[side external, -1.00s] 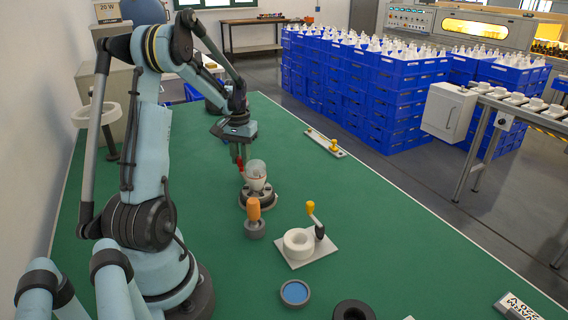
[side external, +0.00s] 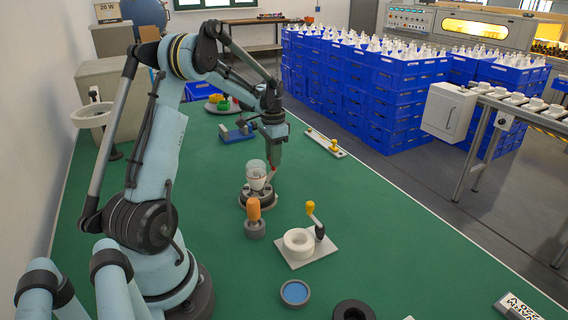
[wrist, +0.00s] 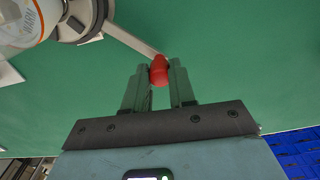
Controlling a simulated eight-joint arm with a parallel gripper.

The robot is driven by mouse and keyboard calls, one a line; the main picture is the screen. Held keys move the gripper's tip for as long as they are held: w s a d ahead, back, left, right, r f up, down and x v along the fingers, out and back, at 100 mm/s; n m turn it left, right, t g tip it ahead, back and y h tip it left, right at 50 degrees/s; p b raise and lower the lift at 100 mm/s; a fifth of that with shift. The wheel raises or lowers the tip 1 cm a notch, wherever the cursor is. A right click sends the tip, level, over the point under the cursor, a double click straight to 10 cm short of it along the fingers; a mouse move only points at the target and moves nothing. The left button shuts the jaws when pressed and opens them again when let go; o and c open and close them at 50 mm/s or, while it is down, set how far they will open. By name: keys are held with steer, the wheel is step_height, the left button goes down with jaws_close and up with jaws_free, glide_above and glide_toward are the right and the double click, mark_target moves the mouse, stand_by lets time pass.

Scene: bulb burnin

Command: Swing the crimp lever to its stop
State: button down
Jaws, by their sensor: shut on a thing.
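The crimp lever is a thin grey arm (wrist: 128,38) with a red knob (wrist: 158,74) at its end. It reaches out from the round grey fixture (side external: 258,200), which holds an upright bulb (side external: 256,178) with a clear top and white body. My gripper (wrist: 159,66) is shut on the red knob, one finger on each side. In the side view my gripper (side external: 273,168) is just right of the bulb, and only a little of the knob shows there. The bulb is partly cut off in the wrist view. I cannot make out the lever's stop.
An orange-handled tool (side external: 254,214) stands in front of the fixture. A white ring on a plate with a yellow-knobbed crank (side external: 298,243) is to the right. A blue-grey device (side external: 238,133) and a strip with a yellow knob (side external: 325,143) lie behind. Green bench is clear between them.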

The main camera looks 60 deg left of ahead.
steer(key=shift+w+d+m, duration=0.35)
steer(key=shift+d+m, duration=0.1)
steer(key=shift+m, duration=0.05)
steer(key=shift+d, duration=0.1)
steer(key=c, duration=0.9)
jaws_free()
step_height(320, 180, up, 12)
steer(key=shift+r, duration=0.1)
